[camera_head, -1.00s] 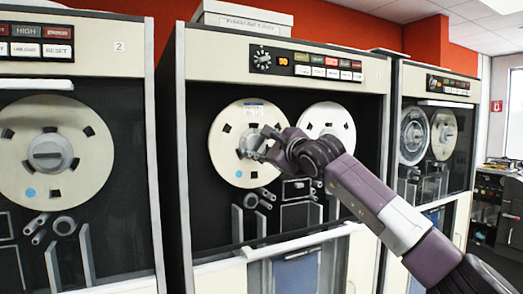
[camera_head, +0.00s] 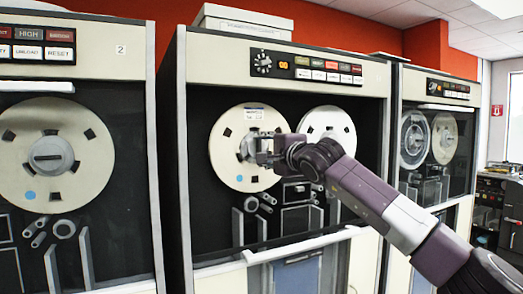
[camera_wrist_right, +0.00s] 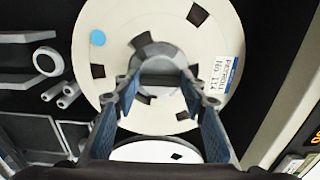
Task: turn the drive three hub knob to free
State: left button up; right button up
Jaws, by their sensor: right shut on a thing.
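The left reel (camera_head: 228,160) of the middle tape drive is cream, with dark slots, a blue dot and a white label. Its grey hub knob (camera_head: 245,147) is at the reel's centre, partly hidden by my right gripper (camera_head: 264,148). In the right wrist view, the knob (camera_wrist_right: 155,66) sits between the two blue-padded fingers of my right gripper (camera_wrist_right: 156,84), which is shut on it. The knob's marking, if any, cannot be read. My left gripper is not in view.
A second reel (camera_head: 329,124) is close right of my gripper. Guides and rollers (camera_head: 257,203) lie below. A control panel (camera_head: 307,66) with a dark selector is above. Other drives stand either side, the left one labelled 2 (camera_head: 121,49). A white box (camera_head: 250,20) rests on top.

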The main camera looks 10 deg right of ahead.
dwell(0.5)
jog(key=o, duration=1.2)
jog(key=shift+a, duration=0.1)
jog(key=shift+c, duration=0.2)
jog(key=v, duration=1.2)
